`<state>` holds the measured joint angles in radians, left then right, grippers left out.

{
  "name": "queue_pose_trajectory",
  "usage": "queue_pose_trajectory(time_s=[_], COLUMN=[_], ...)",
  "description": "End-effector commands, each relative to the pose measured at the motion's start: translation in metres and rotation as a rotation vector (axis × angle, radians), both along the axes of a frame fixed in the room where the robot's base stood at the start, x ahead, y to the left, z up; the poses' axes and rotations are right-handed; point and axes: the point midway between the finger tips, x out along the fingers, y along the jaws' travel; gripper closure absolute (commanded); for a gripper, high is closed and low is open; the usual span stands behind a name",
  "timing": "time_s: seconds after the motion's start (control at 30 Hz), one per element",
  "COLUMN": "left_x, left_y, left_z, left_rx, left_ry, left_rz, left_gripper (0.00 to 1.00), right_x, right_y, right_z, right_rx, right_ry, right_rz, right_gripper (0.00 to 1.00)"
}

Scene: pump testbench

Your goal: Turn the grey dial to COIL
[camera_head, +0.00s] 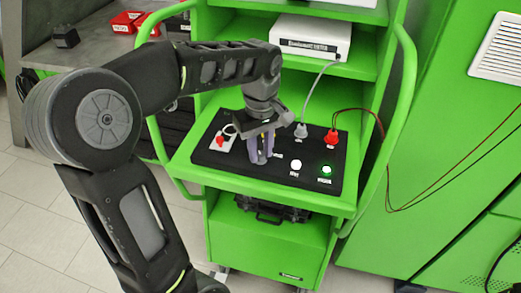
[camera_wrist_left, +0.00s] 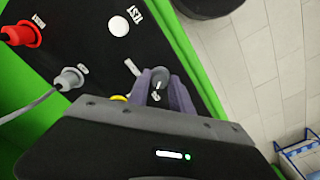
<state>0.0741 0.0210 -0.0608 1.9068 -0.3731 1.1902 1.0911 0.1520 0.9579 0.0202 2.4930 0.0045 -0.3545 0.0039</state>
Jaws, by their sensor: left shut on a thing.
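The grey dial (camera_wrist_left: 160,79) shows in the left wrist view on the black panel (camera_wrist_left: 78,45), between the purple-grey fingers of my left gripper (camera_wrist_left: 163,88). The gripper is shut on the dial. A small white mark shows on the dial, but I cannot read which label it points to. In the head view my left gripper (camera_head: 262,154) reaches down onto the panel (camera_head: 318,155), and its fingers hide the dial. The COIL label cannot be made out. My right gripper is not in view.
A red switch on a white plate (camera_head: 222,142) is left of the gripper. A grey plug (camera_head: 301,131) and a red plug (camera_head: 332,136) with cables stand behind right. A white button (camera_head: 295,164) and a lit green button (camera_head: 326,170) are at the right front.

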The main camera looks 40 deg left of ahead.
Motion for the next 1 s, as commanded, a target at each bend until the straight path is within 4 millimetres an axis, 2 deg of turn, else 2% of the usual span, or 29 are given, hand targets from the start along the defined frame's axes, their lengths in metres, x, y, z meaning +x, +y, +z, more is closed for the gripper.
queue_pose_trajectory(time_s=[0.57, 0.6, 0.83, 1.0], left_x=[0.0008, 0.0008, 0.0005, 0.0002], left_y=[0.0005, 0.0005, 0.0002, 0.0001], left_z=[0.0011, 0.0011, 0.0006, 0.0003], left_rx=[0.0, 0.0, 0.0, 0.0], left_ry=[-0.004, -0.004, -0.001, -0.001], left_rz=[0.049, 0.048, 0.047, 0.047], left_gripper=[1.0, 0.72, 0.53, 0.52], right_x=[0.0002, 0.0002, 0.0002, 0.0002], right_y=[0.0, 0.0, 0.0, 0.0], right_z=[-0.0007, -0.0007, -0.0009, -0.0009], right_rx=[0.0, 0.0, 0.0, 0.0], right_ry=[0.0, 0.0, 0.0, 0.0], right_rz=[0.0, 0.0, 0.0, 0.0], right_gripper=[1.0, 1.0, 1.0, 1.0])
